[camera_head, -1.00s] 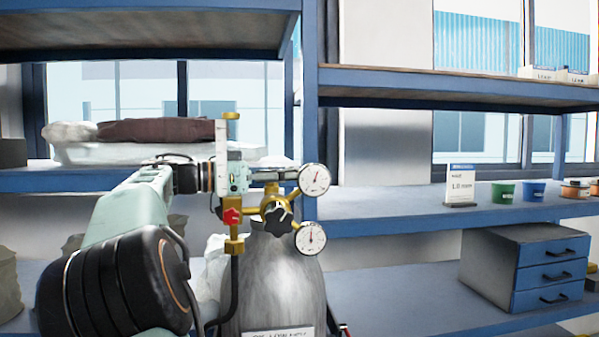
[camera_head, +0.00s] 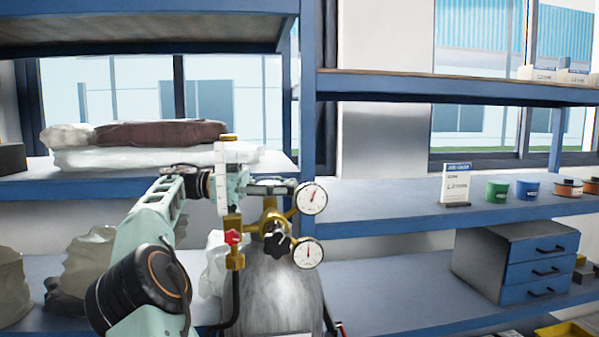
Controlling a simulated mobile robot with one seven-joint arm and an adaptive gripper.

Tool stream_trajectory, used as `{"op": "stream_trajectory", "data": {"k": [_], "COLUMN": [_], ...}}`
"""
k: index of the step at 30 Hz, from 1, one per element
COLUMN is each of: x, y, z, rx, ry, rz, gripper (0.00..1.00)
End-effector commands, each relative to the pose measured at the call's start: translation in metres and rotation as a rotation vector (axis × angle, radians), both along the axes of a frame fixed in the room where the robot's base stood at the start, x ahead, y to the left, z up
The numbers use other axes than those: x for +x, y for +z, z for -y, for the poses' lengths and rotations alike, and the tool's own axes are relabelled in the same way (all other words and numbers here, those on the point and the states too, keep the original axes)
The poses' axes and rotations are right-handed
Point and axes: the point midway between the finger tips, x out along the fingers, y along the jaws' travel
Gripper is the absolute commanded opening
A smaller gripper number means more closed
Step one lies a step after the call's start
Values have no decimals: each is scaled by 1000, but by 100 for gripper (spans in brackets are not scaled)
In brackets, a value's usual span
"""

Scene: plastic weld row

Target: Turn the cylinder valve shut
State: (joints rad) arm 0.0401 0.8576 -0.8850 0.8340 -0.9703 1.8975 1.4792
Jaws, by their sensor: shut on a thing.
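The grey gas cylinder (camera_head: 275,295) stands upright in front of the shelf. Its brass valve body (camera_head: 268,204) rises from the top. My gripper (camera_head: 280,187) reaches in from the left, level, at the top of this valve body. Its jaws are shut on the cylinder valve, whose handle they mostly hide. The brass regulator carries an upper gauge (camera_head: 312,198), a lower gauge (camera_head: 308,253) and a black knob (camera_head: 277,239). A red knob (camera_head: 232,237) sits on the brass fitting left of the valve. How far the valve is turned cannot be told.
Blue shelving (camera_head: 390,205) stands close behind the cylinder, with an upright post (camera_head: 308,120) just right of my gripper. Bags (camera_head: 165,145) lie on the left shelf. A drawer unit (camera_head: 515,262) and small tubs (camera_head: 497,191) are at right. A dark hose hangs beside the cylinder.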

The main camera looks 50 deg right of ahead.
Motion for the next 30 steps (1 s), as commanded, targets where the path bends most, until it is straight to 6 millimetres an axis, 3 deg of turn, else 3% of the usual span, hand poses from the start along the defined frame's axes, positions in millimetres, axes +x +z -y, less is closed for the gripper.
{"op": "stream_trajectory", "data": {"k": [1, 13, 30], "x": [4, 0, -1], "y": [8, 6, 6], "z": [-1, -7, -9], "rx": [-8, -10, -11], "ry": [-8, -130, -168], "rz": [-4, -4, -2], "gripper": [0, 0, 0]}}
